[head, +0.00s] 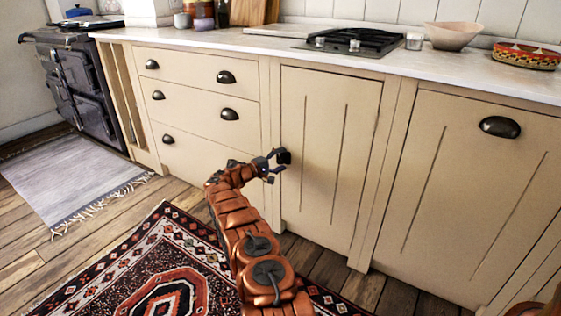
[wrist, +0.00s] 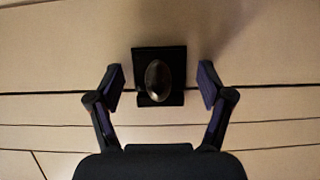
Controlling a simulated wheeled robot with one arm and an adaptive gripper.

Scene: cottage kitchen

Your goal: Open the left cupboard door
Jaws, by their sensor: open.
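The left cupboard door (head: 330,150) is a cream grooved panel in the middle of the head view, and it looks shut, flush with its frame. Its dark knob (wrist: 158,80) sits on a black square plate (wrist: 144,55); in the head view the knob (head: 285,157) shows at the door's left edge. My gripper (head: 277,165) is at this knob, its arm reaching up from below. In the wrist view my gripper (wrist: 160,82) is open, with one finger on each side of the knob. A gap shows between the knob and each finger.
A second cupboard door (head: 470,175) with a dark cup handle (head: 500,127) is at the right. Drawers (head: 195,100) are at the left. A hob (head: 355,42) and a bowl (head: 452,36) stand on the worktop. A patterned rug (head: 160,270) lies on the wooden floor.

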